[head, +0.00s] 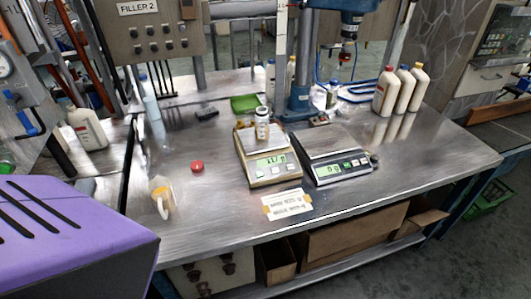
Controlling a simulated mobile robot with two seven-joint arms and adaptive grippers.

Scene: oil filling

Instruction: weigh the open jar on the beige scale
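The beige scale (272,178) stands near the middle of the steel table, its green display lit with small digits I cannot read surely. Small brown items (243,131) sit beside the jar at the back left of the pan. A round red cap (197,167) lies on the table left of the scale. Neither of my grippers is in view.
A dark scale (340,170) stands close right of the beige one, its pan empty. A jug with orange contents (161,197) stands front left. A paper label (288,204) lies in front. White bottles (386,92) stand at back right. The table's right side (440,150) is clear.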

